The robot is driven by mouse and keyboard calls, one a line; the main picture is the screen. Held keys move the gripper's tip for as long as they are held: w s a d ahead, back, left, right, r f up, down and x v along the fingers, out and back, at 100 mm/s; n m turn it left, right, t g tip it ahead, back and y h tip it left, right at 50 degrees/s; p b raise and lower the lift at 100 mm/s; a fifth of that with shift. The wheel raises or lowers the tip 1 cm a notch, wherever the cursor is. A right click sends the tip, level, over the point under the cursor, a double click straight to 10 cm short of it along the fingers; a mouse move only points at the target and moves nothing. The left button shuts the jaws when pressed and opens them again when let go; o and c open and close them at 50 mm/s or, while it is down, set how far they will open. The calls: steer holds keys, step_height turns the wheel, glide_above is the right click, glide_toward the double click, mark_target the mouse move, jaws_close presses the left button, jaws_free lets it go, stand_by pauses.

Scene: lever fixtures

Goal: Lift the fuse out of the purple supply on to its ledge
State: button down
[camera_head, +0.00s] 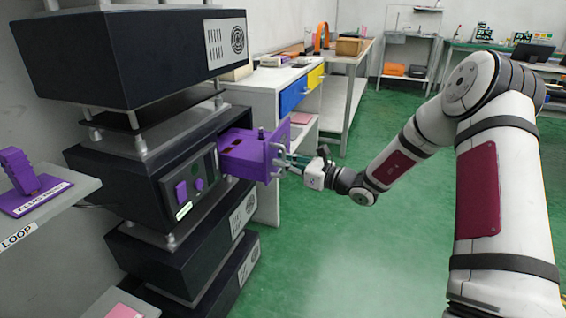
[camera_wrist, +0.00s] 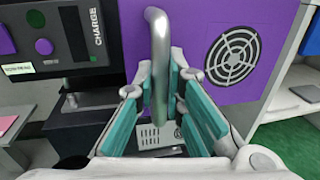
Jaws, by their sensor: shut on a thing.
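The purple supply (camera_head: 242,152) juts out of a black rack unit in the head view. Its front face (camera_wrist: 260,25) has a round grille and a curved metal handle (camera_wrist: 159,50) in the wrist view. My gripper (camera_head: 288,160) is shut on this handle; its teal fingers (camera_wrist: 165,105) stand on both sides of the bar.
The black unit's panel (camera_head: 188,188) beside the supply carries purple controls and a lit green strip. More black boxes (camera_head: 130,55) stand above and below. A shelf at left holds a purple piece (camera_head: 38,195) with a label. Green floor (camera_head: 350,245) is open at right.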

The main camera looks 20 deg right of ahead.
steer(key=shift+p+v, duration=0.45)
steer(key=shift+v, duration=0.65)
steer(key=c, duration=1.7)
jaws_free()
steer(key=shift+w+d, duration=0.1)
steer(key=shift+d, duration=0.15)
steer(key=shift+o, duration=0.2)
steer(key=v, duration=1.2)
steer(key=shift+a, duration=0.1)
